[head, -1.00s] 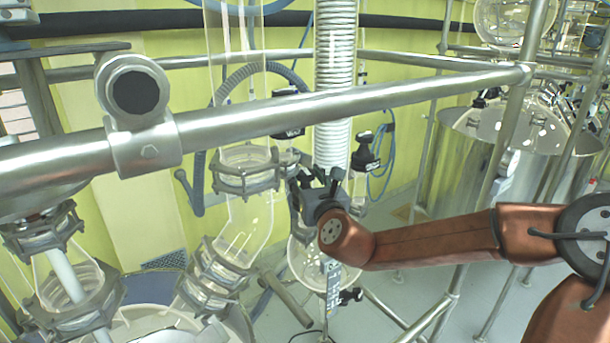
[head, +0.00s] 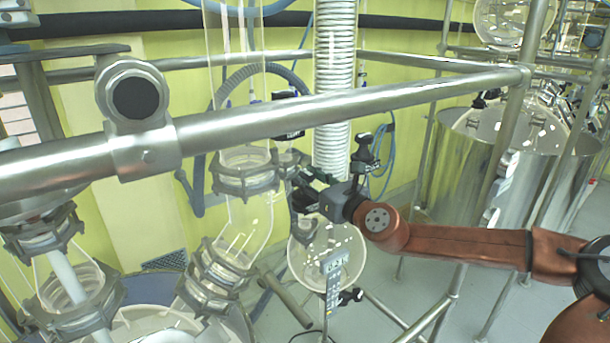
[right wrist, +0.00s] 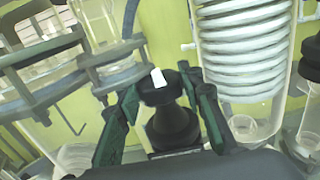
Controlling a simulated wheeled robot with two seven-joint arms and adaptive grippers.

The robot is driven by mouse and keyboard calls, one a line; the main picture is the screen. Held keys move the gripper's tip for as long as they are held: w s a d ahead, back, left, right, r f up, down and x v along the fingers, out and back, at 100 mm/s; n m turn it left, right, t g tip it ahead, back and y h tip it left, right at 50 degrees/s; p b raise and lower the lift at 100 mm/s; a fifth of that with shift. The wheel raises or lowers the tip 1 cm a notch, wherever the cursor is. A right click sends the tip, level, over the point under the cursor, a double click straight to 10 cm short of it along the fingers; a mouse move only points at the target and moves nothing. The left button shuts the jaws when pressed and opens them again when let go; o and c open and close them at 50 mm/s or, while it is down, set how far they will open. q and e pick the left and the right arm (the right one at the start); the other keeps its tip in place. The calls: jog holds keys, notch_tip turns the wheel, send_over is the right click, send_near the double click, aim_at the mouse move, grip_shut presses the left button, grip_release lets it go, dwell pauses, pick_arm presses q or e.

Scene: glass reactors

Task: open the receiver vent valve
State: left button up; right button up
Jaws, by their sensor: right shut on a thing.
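My right gripper (head: 300,184) is beside the glass receiver bulb's top, left of the white coiled column's lower end. In the right wrist view its two green-edged fingers (right wrist: 165,88) stand on either side of a black valve knob (right wrist: 160,92) with a white mark on top, and are shut on it. A black, waisted stem (right wrist: 172,128) shows below the knob. In the head view the gripper hides this knob. The round glass receiver (head: 312,262) hangs below the gripper. My left gripper is not in view.
A steel rail (head: 250,120) crosses in front of the glassware. Another black valve (head: 364,150) stands just right of the coiled column (head: 335,90). Clamped glass pipes (head: 245,215) stand close on the left. A steel vessel (head: 470,170) stands at right.

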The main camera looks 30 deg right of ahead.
jog(key=shift+r+n+y, duration=0.2)
jog(key=shift+n+y, duration=0.1)
jog(key=shift+y, duration=0.4)
jog(key=shift+r+n+y+p, duration=0.15)
jog(key=shift+n+y+p, duration=0.5)
jog(key=shift+p, duration=0.35)
jog(key=shift+g+y+p, duration=0.3)
jog(key=shift+y+p, duration=0.05)
jog(key=shift+p, duration=0.05)
jog(key=n+y+p, duration=0.1)
jog(key=p, duration=0.3)
jog(key=shift+y, duration=0.3)
jog(key=shift+f+n+g+y+b, duration=0.35)
jog(key=shift+n+g+y+b, duration=0.25)
jog(key=shift+n+y, duration=0.2)
jog(key=o, duration=1)
jog(key=shift+c, duration=0.2)
jog(key=shift+a, duration=0.1)
